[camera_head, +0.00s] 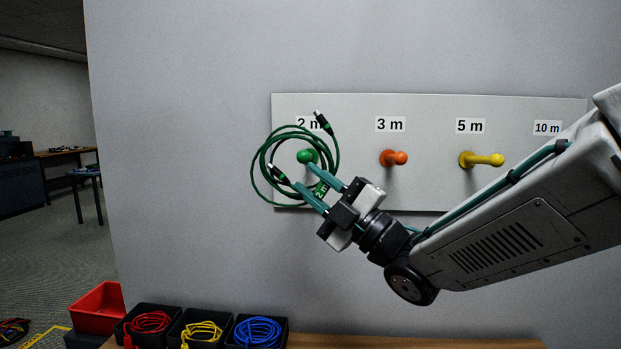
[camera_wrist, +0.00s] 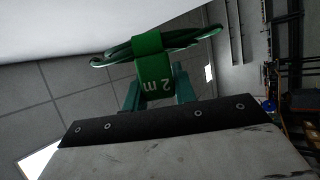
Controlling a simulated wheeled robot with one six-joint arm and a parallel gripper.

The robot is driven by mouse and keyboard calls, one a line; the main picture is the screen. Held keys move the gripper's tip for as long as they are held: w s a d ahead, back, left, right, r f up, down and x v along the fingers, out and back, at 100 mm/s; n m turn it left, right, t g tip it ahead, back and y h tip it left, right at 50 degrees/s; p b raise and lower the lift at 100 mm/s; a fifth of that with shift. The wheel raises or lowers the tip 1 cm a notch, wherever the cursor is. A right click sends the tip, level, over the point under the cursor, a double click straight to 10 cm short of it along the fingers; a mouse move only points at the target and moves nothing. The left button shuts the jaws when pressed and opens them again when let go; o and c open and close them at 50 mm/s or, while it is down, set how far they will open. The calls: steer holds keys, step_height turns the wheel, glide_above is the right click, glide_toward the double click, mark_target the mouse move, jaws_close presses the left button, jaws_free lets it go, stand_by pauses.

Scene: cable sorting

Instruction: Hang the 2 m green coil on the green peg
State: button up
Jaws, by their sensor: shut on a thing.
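The green coil (camera_head: 263,172) is in front of the wall board at the left, with two dark connector ends. Its green tag (camera_head: 321,190) reads "2 m". My gripper (camera_head: 303,176) is shut on the coil at its lower right side, by the tag. In the wrist view the tag (camera_wrist: 152,70) sits between the fingers and the coil (camera_wrist: 112,57) lies edge-on behind it. The green peg (camera_head: 306,156) shows inside the coil's outline in the head view. I cannot tell whether the loop is around the peg or only in front of it. The wrist view does not show the peg.
The board (camera_head: 350,180) also bears an orange peg (camera_head: 395,158), a yellow peg (camera_head: 480,159) and a "10 m" label (camera_head: 547,128); my arm covers its right end. Below stand a red bin (camera_head: 97,308) and black trays with red, yellow and blue cables (camera_head: 258,331).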

steer(key=shift+a+r+n+g+y, duration=0.15)
steer(key=shift+r+n+g+y, duration=0.15)
steer(key=shift+n+y, duration=0.15)
steer(key=w+d+f, duration=0.1)
steer(key=w+f, duration=0.1)
steer(key=w, duration=0.7)
steer(key=w+d+f, duration=0.2)
steer(key=w, duration=0.7)
steer(key=shift+w+d+f, duration=0.3)
steer(key=shift+f, duration=0.1)
stand_by(0.7)
stand_by(0.4)
steer(key=o, duration=1.1)
